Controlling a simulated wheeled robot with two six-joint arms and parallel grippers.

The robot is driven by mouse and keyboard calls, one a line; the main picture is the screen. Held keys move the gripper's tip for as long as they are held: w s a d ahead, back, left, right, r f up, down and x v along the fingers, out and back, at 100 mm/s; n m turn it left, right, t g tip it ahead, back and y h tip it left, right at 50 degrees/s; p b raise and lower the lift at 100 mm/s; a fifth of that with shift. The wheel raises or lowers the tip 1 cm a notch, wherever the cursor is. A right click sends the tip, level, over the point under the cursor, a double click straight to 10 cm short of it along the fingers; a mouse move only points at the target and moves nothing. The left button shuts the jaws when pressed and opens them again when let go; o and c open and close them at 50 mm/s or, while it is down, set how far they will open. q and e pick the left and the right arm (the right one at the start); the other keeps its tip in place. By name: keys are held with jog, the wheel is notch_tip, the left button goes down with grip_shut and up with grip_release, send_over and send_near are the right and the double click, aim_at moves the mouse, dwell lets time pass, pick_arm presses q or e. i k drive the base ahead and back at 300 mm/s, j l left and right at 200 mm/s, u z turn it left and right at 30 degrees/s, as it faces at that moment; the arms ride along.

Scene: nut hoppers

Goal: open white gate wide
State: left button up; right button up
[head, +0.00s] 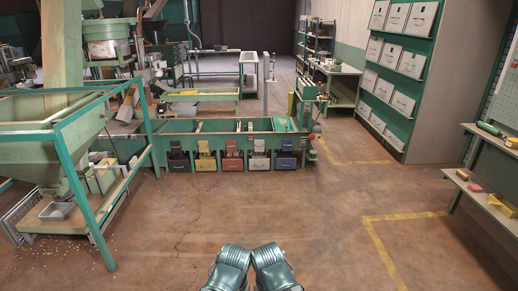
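The white gate (258,162) is the fourth in a row of small coloured gates under the front of a long green hopper bench (217,141). It stands between the red gate (231,162) and the blue gate (285,161). It is too small and far off to tell how far open it is. Two teal links of my arms show at the bottom centre edge, well short of the bench. Neither of my grippers is in view.
A yellow gate (206,162) and a black gate (179,162) are further left. A large green hopper frame (86,187) stands at left, with scattered nuts near it. Shelves line the right. The floor (225,215) before the bench is clear.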

aim_at(260, 144)
jog(key=u, duration=0.1)
jog(key=i, duration=5.9)
jog(key=j+z, duration=0.15)
jog(key=i+l, duration=0.05)
